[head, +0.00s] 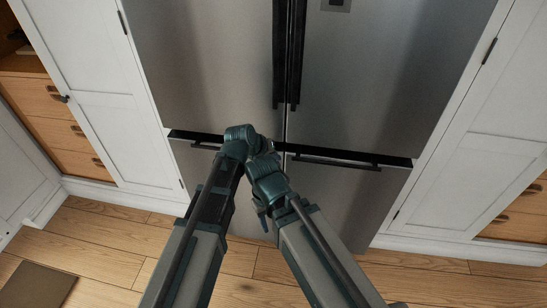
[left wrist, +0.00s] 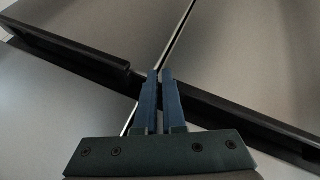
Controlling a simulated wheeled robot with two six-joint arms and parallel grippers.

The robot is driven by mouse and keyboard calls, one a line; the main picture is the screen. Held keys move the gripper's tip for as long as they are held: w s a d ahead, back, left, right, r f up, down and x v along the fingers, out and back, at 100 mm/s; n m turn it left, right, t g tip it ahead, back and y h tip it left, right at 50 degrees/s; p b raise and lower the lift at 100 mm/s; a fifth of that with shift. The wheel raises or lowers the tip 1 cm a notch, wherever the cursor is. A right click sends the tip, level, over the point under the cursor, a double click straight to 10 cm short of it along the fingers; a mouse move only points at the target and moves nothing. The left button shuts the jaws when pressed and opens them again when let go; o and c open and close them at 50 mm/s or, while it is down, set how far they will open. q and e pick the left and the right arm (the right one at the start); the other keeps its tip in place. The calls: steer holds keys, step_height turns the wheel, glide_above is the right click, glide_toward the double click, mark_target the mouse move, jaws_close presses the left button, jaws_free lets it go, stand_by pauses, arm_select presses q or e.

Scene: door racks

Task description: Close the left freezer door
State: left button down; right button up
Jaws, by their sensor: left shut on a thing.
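The left freezer door (head: 193,166) is the lower left steel panel of the fridge. It looks nearly flush with the right freezer door (head: 338,194); any small gap at the seam is hard to tell. Its dark bar handle (head: 205,147) also shows in the left wrist view (left wrist: 72,48). My left gripper (left wrist: 160,72) is at the middle seam by the inner end of that handle, its blue fingers close together. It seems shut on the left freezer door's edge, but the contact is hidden. In the head view my arms meet here, and my right gripper's jaws cannot be made out.
Two upper fridge doors with long vertical handles (head: 280,60) are shut above. The right freezer handle (head: 335,163) lies close beside my arms. White cabinets (head: 105,95) flank the fridge. The wooden floor (head: 120,235) is clear, with a brown mat (head: 38,285) at lower left.

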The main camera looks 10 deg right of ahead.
arm_select(q)
steer(key=shift+w+r, duration=0.2)
steer(key=shift+w, duration=0.2)
steer(key=p+v, duration=1.1)
steer(key=v, duration=0.3)
steer(key=shift+s+f, duration=0.25)
steer(key=shift+s, duration=0.1)
steer(key=s+a+f+g+y, duration=0.25)
steer(key=s+a, duration=0.25)
steer(key=a, duration=0.5)
steer(key=s+a+f+g+y, duration=0.2)
steer(key=s+a+y, duration=0.15)
steer(key=a, duration=0.65)
steer(key=s+d+r+m+p, duration=0.2)
steer(key=s+d, duration=0.5)
steer(key=d, duration=0.4)
steer(key=shift+m+g+y, duration=0.3)
steer(key=shift+m+g, duration=0.05)
steer(key=shift+m, duration=0.35)
